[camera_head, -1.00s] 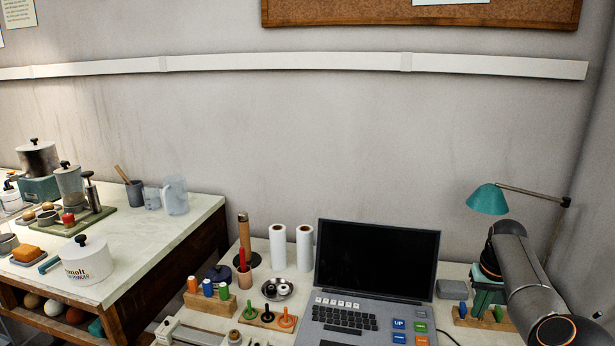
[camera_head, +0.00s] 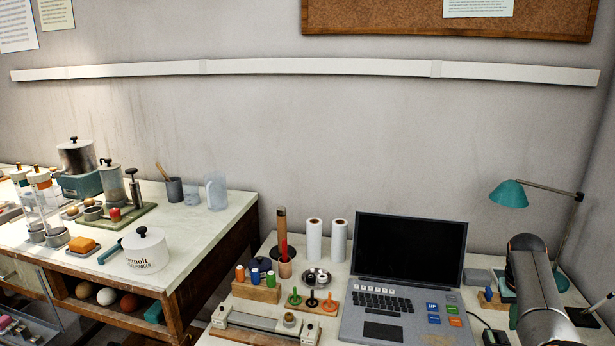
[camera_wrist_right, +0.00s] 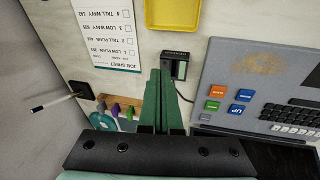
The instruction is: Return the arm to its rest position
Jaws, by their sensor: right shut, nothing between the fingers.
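My right arm (camera_head: 535,290) comes up from the lower right in the head view, beside the laptop. Its fingers are mostly hidden there. In the right wrist view my right gripper (camera_wrist_right: 160,78) shows two green fingers lying together, with nothing between them. The fingertips are next to a small black box (camera_wrist_right: 178,56) with a pale display. I cannot tell their height above the table. My left gripper is not in view.
The open laptop (camera_head: 408,265) stands left of the right arm. A teal lamp (camera_head: 510,194) stands behind the arm. Two white rolls (camera_head: 314,240) and a peg rack (camera_head: 257,290) are farther left. The wrist view shows a job sheet (camera_wrist_right: 104,30) and yellow tray (camera_wrist_right: 172,15).

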